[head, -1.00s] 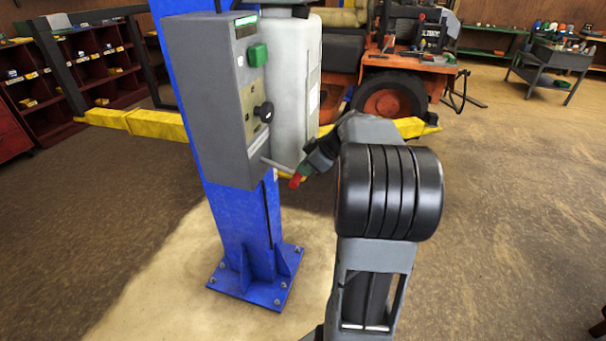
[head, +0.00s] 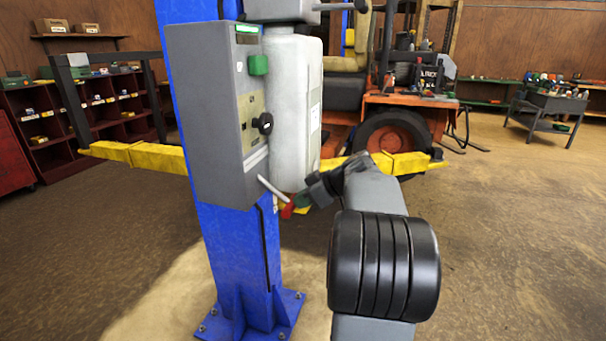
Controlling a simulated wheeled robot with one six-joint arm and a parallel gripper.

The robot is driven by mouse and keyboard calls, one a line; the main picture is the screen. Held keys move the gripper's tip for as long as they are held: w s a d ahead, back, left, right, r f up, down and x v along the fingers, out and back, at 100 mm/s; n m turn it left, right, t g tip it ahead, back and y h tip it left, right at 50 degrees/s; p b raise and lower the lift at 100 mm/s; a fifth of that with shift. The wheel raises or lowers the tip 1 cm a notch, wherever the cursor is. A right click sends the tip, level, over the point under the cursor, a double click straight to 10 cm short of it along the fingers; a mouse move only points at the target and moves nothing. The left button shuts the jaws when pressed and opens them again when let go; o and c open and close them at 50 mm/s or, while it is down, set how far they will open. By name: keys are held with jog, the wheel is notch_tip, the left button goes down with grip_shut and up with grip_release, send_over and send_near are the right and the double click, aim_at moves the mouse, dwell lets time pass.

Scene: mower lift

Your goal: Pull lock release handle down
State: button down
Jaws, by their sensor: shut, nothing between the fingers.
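The lock release handle (head: 272,188) is a thin grey rod at the lower right of the grey control box (head: 210,120). It slopes down to the right towards a red end (head: 288,212). The box is on a blue lift post (head: 238,260). My gripper (head: 297,205) is shut, at the handle's outer end beside the red part. I cannot tell whether it touches the handle, as the fingers are small and partly hidden.
A white tank (head: 292,110) stands just right of the box, behind the handle. Yellow lift arms (head: 150,156) run behind the post. An orange mower (head: 395,110) stands behind. A grey cart (head: 545,108) is far right. The floor at right is clear.

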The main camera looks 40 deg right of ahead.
jog(key=shift+f, duration=0.15)
jog(key=p+v, duration=0.1)
jog(key=v, duration=1.3)
jog(key=shift+d, duration=0.15)
jog(key=shift+s+f, duration=0.1)
jog(key=shift+s, duration=0.05)
dwell(0.3)
notch_tip(320, 180, down, 8)
jog(key=s+a+m+g+h+p, duration=0.2)
jog(key=a+m+g+h+p, duration=0.1)
jog(key=m, duration=0.9)
jog(key=s+a+r+n+g+h+p, duration=0.1)
jog(key=a+p, duration=0.4)
jog(key=a, duration=0.7)
jog(key=s+a+r+n+g+h+p, duration=0.1)
jog(key=s+a+r+n+p, duration=0.2)
jog(key=a, duration=1)
jog(key=n+p, duration=0.1)
jog(key=p, duration=0.2)
jog(key=shift+h, duration=0.4)
